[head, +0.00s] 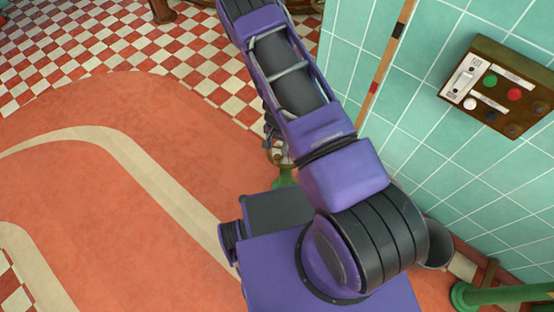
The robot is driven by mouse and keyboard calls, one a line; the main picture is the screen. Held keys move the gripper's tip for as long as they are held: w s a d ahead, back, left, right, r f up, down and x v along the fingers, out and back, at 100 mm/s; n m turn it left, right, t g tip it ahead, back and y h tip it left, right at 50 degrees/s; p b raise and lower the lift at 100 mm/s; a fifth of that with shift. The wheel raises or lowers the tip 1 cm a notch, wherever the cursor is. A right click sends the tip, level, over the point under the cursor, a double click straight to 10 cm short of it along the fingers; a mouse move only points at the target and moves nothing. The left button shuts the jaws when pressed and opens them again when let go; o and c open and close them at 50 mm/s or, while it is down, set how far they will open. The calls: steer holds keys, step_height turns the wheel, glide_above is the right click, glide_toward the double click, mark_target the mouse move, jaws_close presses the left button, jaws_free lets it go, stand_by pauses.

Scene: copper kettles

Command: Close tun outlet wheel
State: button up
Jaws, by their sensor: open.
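I cannot make out the tun outlet wheel for certain. A small, partly hidden fitting (279,156) with pale and brown parts shows just left of my purple arm. A short green piece (285,178) shows right below it. My arm hides what lies behind, and I cannot tell whether the fitting is the wheel. Small dark parts show at the arm's left edge above the fitting, too hidden to name. My arm runs up and out of the top edge, and I see no gripper fingers.
A control box (496,88) with coloured buttons is on the teal tiled wall (400,140) at right. A green pipe (500,294) runs low at the bottom right. The orange floor (150,150) with cream bands is clear at left. Red and white checks (90,40) lie beyond.

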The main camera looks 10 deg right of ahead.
mark_target(277, 156)
step_height(277, 156, down, 9)
steer(key=shift+f+b, duration=0.15)
steer(key=shift+b, duration=0.4)
jaws_close()
stand_by(1.1)
